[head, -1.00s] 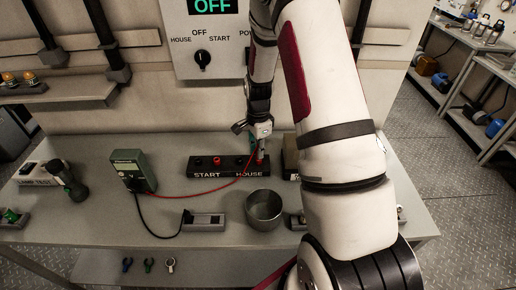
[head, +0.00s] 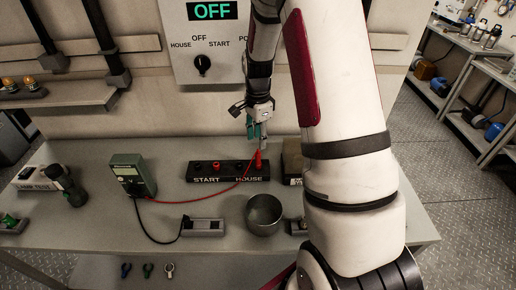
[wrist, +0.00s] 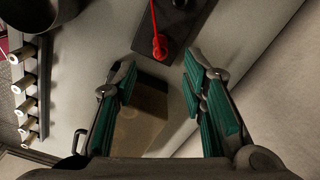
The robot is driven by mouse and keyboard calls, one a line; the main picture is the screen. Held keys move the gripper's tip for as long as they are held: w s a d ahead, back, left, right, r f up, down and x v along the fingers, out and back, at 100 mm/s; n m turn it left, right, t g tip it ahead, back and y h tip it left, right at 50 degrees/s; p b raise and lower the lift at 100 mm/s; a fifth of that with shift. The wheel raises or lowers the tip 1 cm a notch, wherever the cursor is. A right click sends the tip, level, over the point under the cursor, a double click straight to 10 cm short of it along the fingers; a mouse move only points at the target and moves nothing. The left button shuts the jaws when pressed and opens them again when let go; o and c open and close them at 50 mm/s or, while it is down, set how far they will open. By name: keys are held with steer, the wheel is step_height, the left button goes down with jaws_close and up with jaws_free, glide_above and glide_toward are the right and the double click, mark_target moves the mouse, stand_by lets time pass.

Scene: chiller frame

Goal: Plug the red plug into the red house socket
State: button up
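The red plug (head: 258,160) stands upright at the right end of the black socket block (head: 228,179), on the HOUSE side, where the red house socket would be; the plug hides that socket. Its red lead (head: 205,199) runs left to the green meter (head: 132,175). My gripper (head: 256,134) is above the plug and apart from it. In the wrist view my gripper (wrist: 159,90) has its green-padded fingers spread wide with nothing between them. The red plug (wrist: 160,47) shows beyond the fingertips on the block's end (wrist: 174,35).
A metal cup (head: 264,212) stands in front of the block, and a brownish box (head: 293,160) is just right of it. A grey holder (head: 203,227) holds the black lead's end. The panel (head: 202,40) reading OFF is behind.

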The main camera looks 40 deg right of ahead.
steer(key=shift+r, duration=2)
steer(key=s+a+r+n+t, duration=0.1)
steer(key=s+a+r+n, duration=0.3)
steer(key=r, duration=0.4)
steer(key=s+a+r+n+t, duration=0.1)
steer(key=s+a+r+n, duration=0.1)
steer(key=a+r+n, duration=0.35)
steer(key=s+a+r+n+t, duration=0.1)
steer(key=s+a+r+n, duration=0.3)
steer(key=s, duration=0.4)
steer(key=s+a+r+n+t, duration=0.2)
steer(key=s+a+r+n, duration=0.2)
steer(key=s+n, duration=0.2)
steer(key=shift+s+a+r+t, duration=0.3)
steer(key=shift+s+r, duration=0.1)
steer(key=shift+s, duration=0.8)
